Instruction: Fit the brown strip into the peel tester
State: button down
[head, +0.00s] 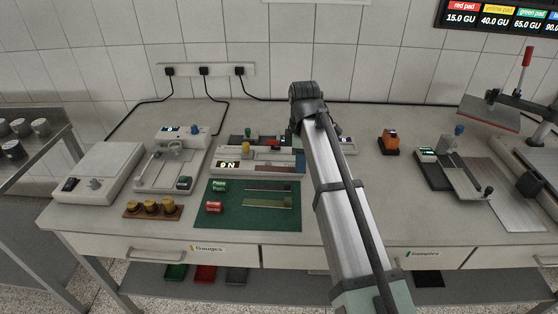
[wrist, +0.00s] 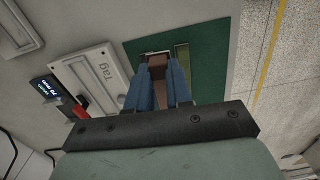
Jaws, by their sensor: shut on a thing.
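My gripper (wrist: 158,88) points down at the bench with its two blue fingers closed on the brown strip (wrist: 157,66). The strip shows between the fingers in the wrist view; its far end is hard to make out. In the head view the blue fingers (head: 300,160) are partly hidden by my own arm, at the right end of the pale device with the "0 N" display, which looks like the peel tester (head: 228,165). A brown strip also shows at the back of the green mat (head: 225,222); I cannot tell whether it touches the tester.
A greenish strip (head: 268,203) lies on the mat beside red (head: 214,207) and green (head: 219,185) blocks. Brown-topped weights (head: 152,206) stand left of the mat. An orange device (head: 389,141) stands to the right. The bench right of my arm has free room.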

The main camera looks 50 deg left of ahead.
jog(key=w+a+r, duration=0.3)
jog(key=w+a, duration=0.8)
jog(key=a, duration=0.1)
jog(key=shift+n, duration=0.3)
jog(key=f, duration=1)
jog(key=shift+s+a+f, duration=0.1)
jog(key=shift+s+f, duration=0.15)
jog(key=shift+f, duration=0.15)
jog(key=c, duration=1)
grip_release()
notch_tip(320, 180, up, 12)
jog(key=shift+r, duration=0.2)
